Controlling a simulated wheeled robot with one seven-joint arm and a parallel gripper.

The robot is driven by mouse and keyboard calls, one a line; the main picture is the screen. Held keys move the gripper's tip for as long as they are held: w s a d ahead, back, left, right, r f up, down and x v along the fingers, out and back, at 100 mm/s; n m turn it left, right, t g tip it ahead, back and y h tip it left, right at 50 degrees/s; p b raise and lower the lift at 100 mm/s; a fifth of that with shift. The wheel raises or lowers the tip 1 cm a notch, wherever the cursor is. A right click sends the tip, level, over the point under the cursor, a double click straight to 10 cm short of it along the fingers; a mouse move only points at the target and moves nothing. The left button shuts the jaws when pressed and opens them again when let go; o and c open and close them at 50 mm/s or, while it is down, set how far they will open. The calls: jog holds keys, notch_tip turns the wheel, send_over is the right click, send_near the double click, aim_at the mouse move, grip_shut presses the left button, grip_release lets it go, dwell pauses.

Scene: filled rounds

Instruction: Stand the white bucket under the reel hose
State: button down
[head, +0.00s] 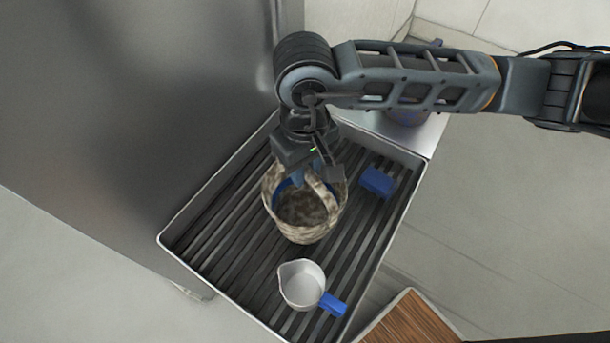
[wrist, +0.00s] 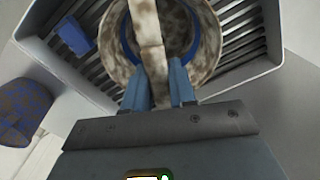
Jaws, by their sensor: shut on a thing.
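A mottled off-white and brown bucket (head: 303,232) with an arched handle is in or just above the slatted tray; whether it touches the slats I cannot tell. It looks upright and has a blue band inside. In the wrist view the bucket (wrist: 117,40) fills the top middle, its handle (wrist: 149,40) running between my fingers. My gripper (head: 308,178) is over the bucket and shut on this handle; it also shows in the wrist view (wrist: 160,88). No plainer white bucket and no reel hose can be made out.
The slatted tray (head: 215,257) has raised rims. A white spouted jug (head: 301,286) with a blue handle stands near its front, and a blue block (head: 377,182) lies right of the bucket. A grey metal panel (head: 130,110) borders the left. A wooden slatted surface (head: 412,322) is at lower right.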

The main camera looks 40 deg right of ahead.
jog(key=shift+f+p, duration=0.3)
jog(key=shift+f, duration=1.85)
jog(key=c, duration=0.9)
grip_release()
jog(key=shift+r+b, duration=0.4)
jog(key=shift+r, duration=3.55)
jog(key=shift+a, duration=0.15)
